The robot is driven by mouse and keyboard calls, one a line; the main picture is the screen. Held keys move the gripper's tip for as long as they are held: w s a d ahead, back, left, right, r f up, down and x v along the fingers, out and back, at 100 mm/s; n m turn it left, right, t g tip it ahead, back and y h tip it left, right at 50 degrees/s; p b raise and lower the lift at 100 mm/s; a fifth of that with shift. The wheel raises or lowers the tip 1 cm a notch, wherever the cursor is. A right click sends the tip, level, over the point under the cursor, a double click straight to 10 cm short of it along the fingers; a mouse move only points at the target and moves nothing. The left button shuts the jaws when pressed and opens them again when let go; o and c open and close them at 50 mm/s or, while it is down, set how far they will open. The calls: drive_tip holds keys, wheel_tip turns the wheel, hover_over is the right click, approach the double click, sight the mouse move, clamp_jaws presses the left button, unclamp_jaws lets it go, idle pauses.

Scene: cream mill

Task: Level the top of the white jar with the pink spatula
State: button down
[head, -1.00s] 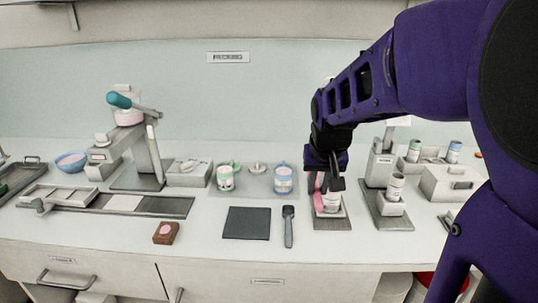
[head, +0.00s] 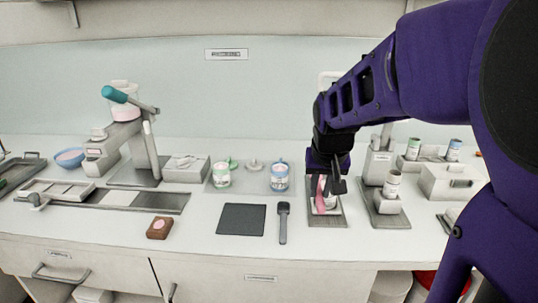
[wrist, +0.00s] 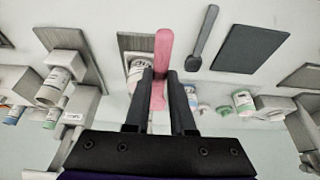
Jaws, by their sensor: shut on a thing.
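My gripper (head: 331,184) is shut on the pink spatula (head: 320,198) over the grey stand at the right of the counter's middle. In the wrist view the spatula (wrist: 164,42) sticks out from between the two dark fingers (wrist: 160,80). The white jar (wrist: 138,72) stands on the grey base plate (wrist: 133,43), just left of the spatula in that view. In the head view the jar (head: 331,197) is mostly hidden behind the spatula and fingers. I cannot tell whether the spatula touches the jar's rim.
A dark spatula-like tool (head: 283,222) and a dark mat (head: 241,219) lie to the left. A blue-topped cup (head: 279,178) and a green-topped cup (head: 221,175) stand behind them. A grey stand with a jar (head: 391,187) is close on the right.

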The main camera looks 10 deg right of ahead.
sight(321, 196)
drive_tip(key=shift+d+f+b, duration=0.1)
drive_tip(key=shift+f+b, duration=0.9)
drive_tip(key=shift+f, duration=0.55)
drive_tip(key=shift+s+d, duration=0.7)
drive_tip(key=shift+d, duration=2.75)
drive_tip(key=shift+w+a, duration=0.25)
drive_tip(key=shift+a, duration=0.9)
drive_tip(key=shift+w+a, duration=0.2)
drive_tip(key=shift+a, duration=0.95)
drive_tip(key=shift+w+a, duration=0.25)
drive_tip(key=shift+a, duration=0.9)
drive_tip(key=shift+a+r, duration=0.1)
drive_tip(key=shift+r, duration=0.2)
drive_tip(key=shift+r+p, duration=2)
drive_tip(key=shift+r, duration=0.3)
